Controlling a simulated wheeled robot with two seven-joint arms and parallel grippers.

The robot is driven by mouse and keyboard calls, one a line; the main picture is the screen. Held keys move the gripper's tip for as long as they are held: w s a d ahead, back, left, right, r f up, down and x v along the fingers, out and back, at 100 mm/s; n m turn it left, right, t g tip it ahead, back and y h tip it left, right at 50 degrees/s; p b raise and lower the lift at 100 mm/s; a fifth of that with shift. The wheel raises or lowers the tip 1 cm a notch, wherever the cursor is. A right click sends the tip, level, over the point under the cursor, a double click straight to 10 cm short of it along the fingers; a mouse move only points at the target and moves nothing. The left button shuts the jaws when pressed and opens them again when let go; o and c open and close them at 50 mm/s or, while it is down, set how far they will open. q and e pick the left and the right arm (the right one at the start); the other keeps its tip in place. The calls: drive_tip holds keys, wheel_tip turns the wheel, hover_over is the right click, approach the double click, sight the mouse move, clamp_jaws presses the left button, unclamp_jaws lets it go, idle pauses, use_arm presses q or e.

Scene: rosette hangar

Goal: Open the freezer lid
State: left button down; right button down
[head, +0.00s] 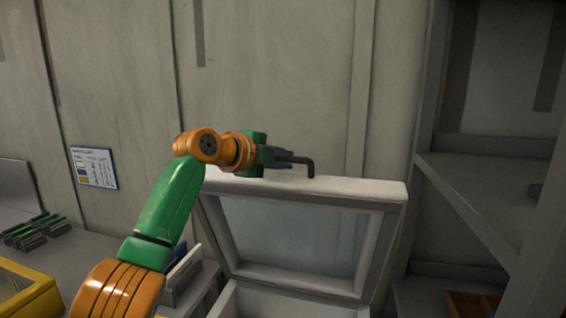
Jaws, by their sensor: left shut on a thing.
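The freezer lid (372,232) is a white frame with a glass pane, and it stands raised at a steep angle above the freezer body (285,303). A dark bent handle (308,165) sits at the lid's upper edge. My left gripper (283,160) is at that upper edge, shut on the handle. The far part of the handle sticks out to the right of the fingers. My arm and gripper cover the lid's upper left corner. The inside of the freezer is mostly below the picture. My right gripper is not in view.
Grey shelving (485,195) stands close on the right, with a brown tray (474,305) low down. On the left, a grey counter (75,245) holds green parts (35,231) and a yellow-edged bin (38,292). A panelled wall (280,80) is behind the lid.

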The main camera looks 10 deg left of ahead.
use_arm(q)
drive_tip(key=c, duration=0.8)
unclamp_jaws()
drive_tip(key=shift+w, duration=0.1)
drive_tip(key=shift+f+b, duration=0.1)
drive_tip(key=shift+b, duration=0.2)
drive_tip(key=b+v, duration=0.4)
drive_tip(key=v, duration=0.3)
